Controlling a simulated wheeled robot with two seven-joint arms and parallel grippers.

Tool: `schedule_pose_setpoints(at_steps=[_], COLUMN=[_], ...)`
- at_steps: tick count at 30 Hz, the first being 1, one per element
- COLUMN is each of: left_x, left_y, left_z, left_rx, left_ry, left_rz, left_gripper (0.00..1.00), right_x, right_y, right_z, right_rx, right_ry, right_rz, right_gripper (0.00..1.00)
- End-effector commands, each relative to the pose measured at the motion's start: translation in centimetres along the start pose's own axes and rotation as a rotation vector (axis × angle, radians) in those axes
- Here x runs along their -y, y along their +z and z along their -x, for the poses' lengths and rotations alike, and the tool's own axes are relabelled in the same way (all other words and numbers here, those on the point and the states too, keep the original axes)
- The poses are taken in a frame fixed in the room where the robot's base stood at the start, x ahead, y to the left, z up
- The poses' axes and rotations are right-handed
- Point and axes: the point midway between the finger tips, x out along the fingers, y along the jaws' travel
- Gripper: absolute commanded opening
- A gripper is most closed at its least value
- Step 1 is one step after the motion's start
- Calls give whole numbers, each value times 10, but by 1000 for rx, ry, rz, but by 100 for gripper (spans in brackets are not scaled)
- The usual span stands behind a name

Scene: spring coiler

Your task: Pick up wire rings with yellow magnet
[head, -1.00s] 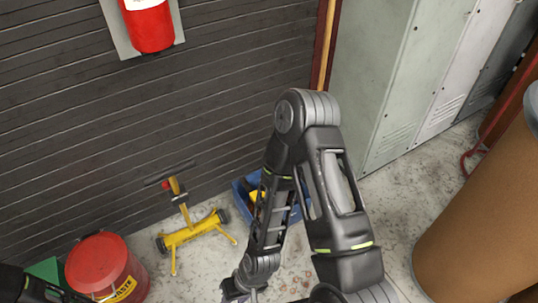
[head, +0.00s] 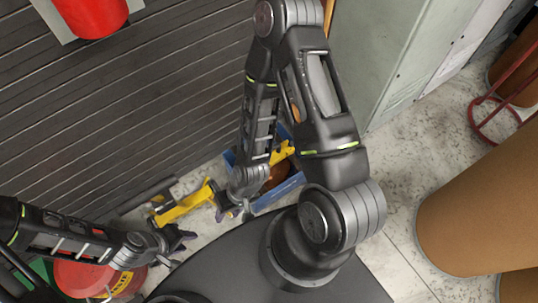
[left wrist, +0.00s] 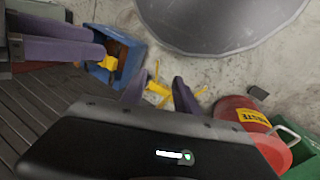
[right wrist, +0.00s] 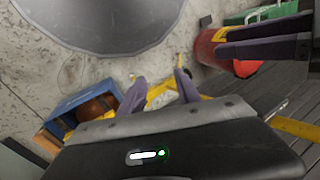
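A yellow frame (head: 185,203) with legs stands on the floor by the dark slatted wall. A yellow piece (head: 283,152) shows at a blue bin (head: 290,187) that holds something brown. I cannot tell which yellow thing is the magnet. No wire rings can be made out. My left gripper (head: 182,243) is open and empty, below the yellow frame in the head view; its fingers (left wrist: 158,90) stand apart. My right gripper (head: 230,212) is open and empty between the frame and the bin; its fingers (right wrist: 163,88) are apart.
A red waste can (head: 95,278) stands at lower left beside a green box (right wrist: 260,14). A large brown drum (head: 485,215) is at right. Grey lockers (head: 385,60) stand behind.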

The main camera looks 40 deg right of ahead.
Motion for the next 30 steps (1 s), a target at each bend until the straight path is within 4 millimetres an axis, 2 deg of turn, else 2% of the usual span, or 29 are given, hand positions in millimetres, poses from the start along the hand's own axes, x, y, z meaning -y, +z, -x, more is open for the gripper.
schedule_pose_setpoints(at_steps=[5,8,11,16,21,24,27,30], left_x=[7,17,31,62,91,104,111,115], left_y=[-1,-2,-4,-8,-13,-15,-16,-17], left_z=[-17,-40,-74,-143,-208,-235,-252,-259], left_rx=[-2,-5,-10,-21,-31,-36,-40,-42], left_ry=[0,-2,-4,-10,-15,-18,-19,-20], left_rz=[0,2,5,12,19,22,24,25], left_gripper=[36,36,36,36,36,36,36,36], right_x=[-12,-30,-58,-130,-215,-258,-289,-305], right_y=[-14,-36,-67,-134,-190,-210,-221,-226], right_z=[-14,-32,-54,-86,-91,-84,-73,-64], right_rx=[-14,-33,-56,-76,-24,36,95,136], right_ry=[5,15,39,133,271,341,388,412], right_rz=[68,187,375,805,1246,1451,1592,1676], right_gripper=[44,44,44,44,44,44,44,44])
